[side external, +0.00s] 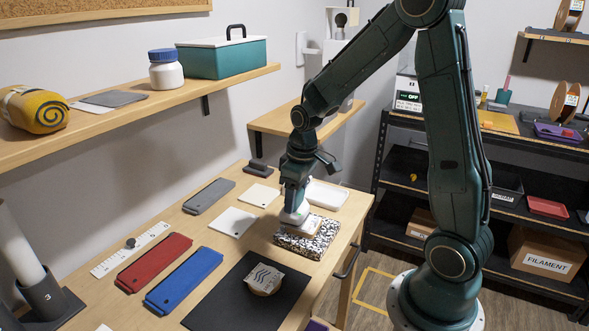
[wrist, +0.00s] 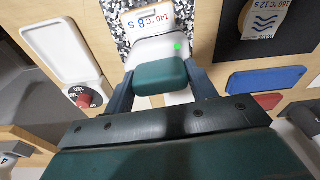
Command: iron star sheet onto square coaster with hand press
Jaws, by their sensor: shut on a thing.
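My gripper (side external: 295,192) is shut on the teal handle (wrist: 160,76) of the white hand press (side external: 294,214). The press is upright over the black-and-white speckled mat (side external: 318,246), and a green light shows on its white body in the wrist view (wrist: 150,49). A sheet printed "140°C 8 s" (wrist: 148,18) shows just beyond the press, over the speckled mat. The press hides part of what lies there, so I cannot see a star or the whole coaster. I cannot tell whether the press touches the sheet.
A dark mat (side external: 222,300) holds a piece with a wave-marked sheet (side external: 264,276). Red (side external: 153,262) and blue (side external: 184,281) slabs lie at left.

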